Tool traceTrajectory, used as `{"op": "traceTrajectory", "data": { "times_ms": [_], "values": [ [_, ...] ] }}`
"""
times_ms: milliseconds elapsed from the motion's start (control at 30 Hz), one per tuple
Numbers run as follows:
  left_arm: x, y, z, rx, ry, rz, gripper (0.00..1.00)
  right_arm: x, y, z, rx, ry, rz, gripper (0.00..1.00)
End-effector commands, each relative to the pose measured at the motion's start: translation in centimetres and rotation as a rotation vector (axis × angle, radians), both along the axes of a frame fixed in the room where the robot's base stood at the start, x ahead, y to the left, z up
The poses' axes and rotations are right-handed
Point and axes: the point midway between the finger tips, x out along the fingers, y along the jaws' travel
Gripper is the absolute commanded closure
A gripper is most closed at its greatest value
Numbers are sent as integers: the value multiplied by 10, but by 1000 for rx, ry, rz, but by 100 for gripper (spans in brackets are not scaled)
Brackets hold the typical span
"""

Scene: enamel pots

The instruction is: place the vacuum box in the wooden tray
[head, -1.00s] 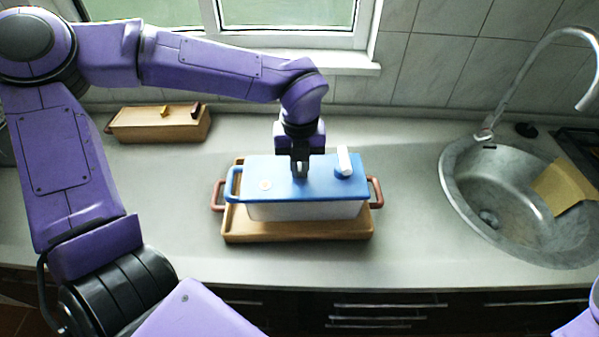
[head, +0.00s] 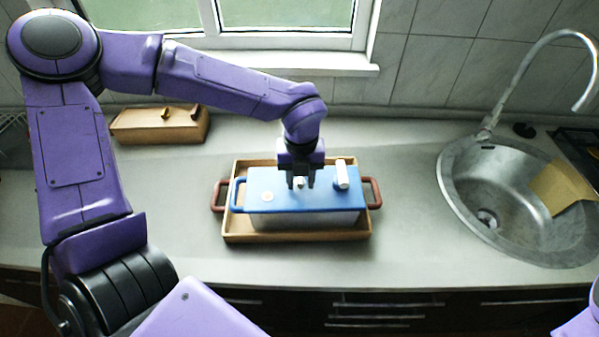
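The vacuum box (head: 330,203), with a blue lid, a blue side handle and a pale body, sits level inside the wooden tray (head: 236,232). The tray has reddish handles at its left and right ends, and its front wall hides the bottom of the box. My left gripper (head: 300,184) is just above the middle of the lid. Its two fingers are apart, with a small pale knob visible between them. My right gripper is out of view.
A wooden box (head: 160,127) with small knobs stands at the back left. A round metal sink (head: 460,195) with a tap (head: 540,60) and a tan board (head: 560,186) is at the right. Counter between tray and sink is clear.

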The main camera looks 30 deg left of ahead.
Motion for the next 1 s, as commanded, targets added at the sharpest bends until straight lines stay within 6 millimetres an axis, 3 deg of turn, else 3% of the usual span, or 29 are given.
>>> {"op": "traceTrajectory", "data": {
  "times_ms": [133,400,533,700,1000],
  "values": [
    [1,0,19,0,-6,1,62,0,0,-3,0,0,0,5],
    [1,0,88,0,-6,2,62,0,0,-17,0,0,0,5],
    [1,0,111,1,-4,0,62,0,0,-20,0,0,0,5],
    [0,0,123,0,1,0,62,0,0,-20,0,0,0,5],
    [0,0,123,1,1,-1,62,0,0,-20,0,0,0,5]
  ]
}}
